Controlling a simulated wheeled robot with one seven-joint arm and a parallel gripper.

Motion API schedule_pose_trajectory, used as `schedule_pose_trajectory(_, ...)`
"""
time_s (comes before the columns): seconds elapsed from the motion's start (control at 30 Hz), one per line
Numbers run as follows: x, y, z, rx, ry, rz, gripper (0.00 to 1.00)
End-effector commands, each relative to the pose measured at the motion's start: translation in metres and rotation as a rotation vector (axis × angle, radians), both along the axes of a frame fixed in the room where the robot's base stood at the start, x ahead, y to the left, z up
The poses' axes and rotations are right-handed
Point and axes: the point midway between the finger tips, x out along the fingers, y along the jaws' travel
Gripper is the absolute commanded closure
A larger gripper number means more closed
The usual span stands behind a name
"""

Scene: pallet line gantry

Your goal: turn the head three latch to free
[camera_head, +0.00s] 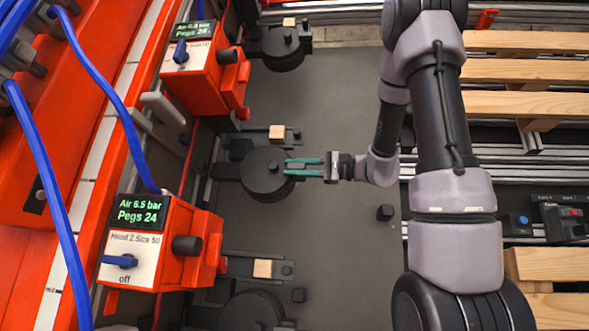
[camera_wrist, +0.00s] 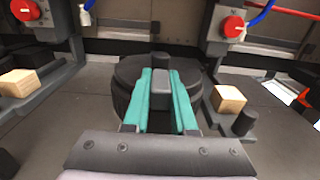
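A dark round drum (camera_head: 262,178) stands on the grey floor beside the orange machine, with a small raised bar, likely the latch, on its top. The bar (camera_wrist: 160,82) shows in the wrist view between the two teal fingers. My gripper (camera_head: 287,167) reaches in from the right over the drum's right side. Its fingers (camera_wrist: 162,76) straddle the bar, one on each side. I see no clear gap, but cannot tell whether they press on it. An orange control box (camera_head: 190,70) with a blue knob stands above left; its head label is too small to read.
A second control box (camera_head: 150,245), labelled Head 2, has its blue knob beside "off". Similar drums stand above (camera_head: 283,50) and below (camera_head: 250,312). Wooden blocks (camera_head: 277,132) (camera_wrist: 228,99) sit on brackets near the drums. Wooden pallet slats (camera_head: 525,72) lie at right. Blue hoses hang at left.

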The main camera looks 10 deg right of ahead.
Motion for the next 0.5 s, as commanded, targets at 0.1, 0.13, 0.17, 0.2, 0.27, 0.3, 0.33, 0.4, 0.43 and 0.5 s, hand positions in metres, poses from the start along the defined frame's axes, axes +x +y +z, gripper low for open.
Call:
schedule_pose_trajectory(0.1,-0.0001,-0.0002,-0.0002,-0.002,0.001,0.001,1.00)
schedule_pose_trajectory(0.13,-0.0001,-0.0002,-0.0002,-0.003,0.001,0.002,1.00)
schedule_pose_trajectory(0.17,-0.0002,-0.0001,-0.0002,-0.006,0.001,0.003,1.00)
schedule_pose_trajectory(0.2,-0.0001,-0.0002,-0.0002,-0.010,0.003,0.006,1.00)
schedule_pose_trajectory(0.27,-0.0002,-0.0002,-0.0004,-0.022,0.008,0.011,1.00)
schedule_pose_trajectory(0.3,-0.0003,-0.0002,-0.0004,-0.032,0.011,0.017,1.00)
schedule_pose_trajectory(0.33,-0.0002,-0.0002,-0.0002,-0.040,0.014,0.023,1.00)
schedule_pose_trajectory(0.4,-0.0002,-0.0004,0.0000,-0.067,0.023,0.038,1.00)
schedule_pose_trajectory(0.43,-0.0002,-0.0004,0.0000,-0.080,0.030,0.044,1.00)
schedule_pose_trajectory(0.5,-0.0001,-0.0005,0.0003,-0.117,0.044,0.065,1.00)
